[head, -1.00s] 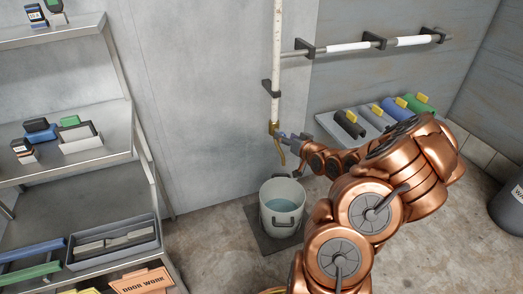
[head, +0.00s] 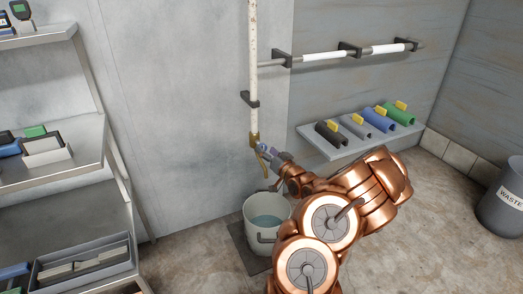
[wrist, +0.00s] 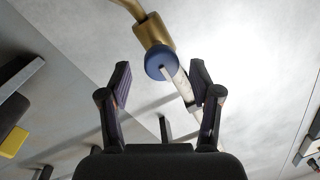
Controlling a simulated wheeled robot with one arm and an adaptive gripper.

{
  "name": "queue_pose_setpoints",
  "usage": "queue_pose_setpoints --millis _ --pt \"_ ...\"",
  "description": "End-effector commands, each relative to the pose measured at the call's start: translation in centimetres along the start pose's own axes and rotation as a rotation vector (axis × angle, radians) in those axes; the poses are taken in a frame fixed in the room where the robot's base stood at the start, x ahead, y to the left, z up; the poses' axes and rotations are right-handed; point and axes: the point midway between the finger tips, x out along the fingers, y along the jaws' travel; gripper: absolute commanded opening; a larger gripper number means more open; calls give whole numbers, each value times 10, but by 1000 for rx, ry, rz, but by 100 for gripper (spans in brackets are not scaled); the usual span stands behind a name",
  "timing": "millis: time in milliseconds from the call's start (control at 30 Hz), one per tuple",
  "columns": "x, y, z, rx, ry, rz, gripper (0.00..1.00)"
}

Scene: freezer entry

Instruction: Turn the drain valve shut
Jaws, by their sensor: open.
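The drain valve (head: 254,139) is a brass fitting at the foot of the white vertical pipe, with a curved spout above the bucket. In the wrist view its brass body (wrist: 154,32) carries a round blue cap (wrist: 160,62).
A bucket (head: 254,207) of water stands under the valve. A wall shelf (head: 317,144) with coloured pipe sleeves is to the right, below a horizontal pipe (head: 325,56). Metal shelving (head: 98,178) stands left. A waste bin (head: 503,203) is far right.

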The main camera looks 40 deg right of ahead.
Motion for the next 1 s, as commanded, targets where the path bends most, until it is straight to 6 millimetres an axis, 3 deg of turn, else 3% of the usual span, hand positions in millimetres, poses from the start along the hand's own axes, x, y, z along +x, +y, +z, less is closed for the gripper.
queue_pose_setpoints --millis 333,767,1000 --pt "28 -1 1 -2 0 -2 64" --pt "34 -1 0 1 -1 -1 64" --pt "33 -1 0 1 -1 0 42"
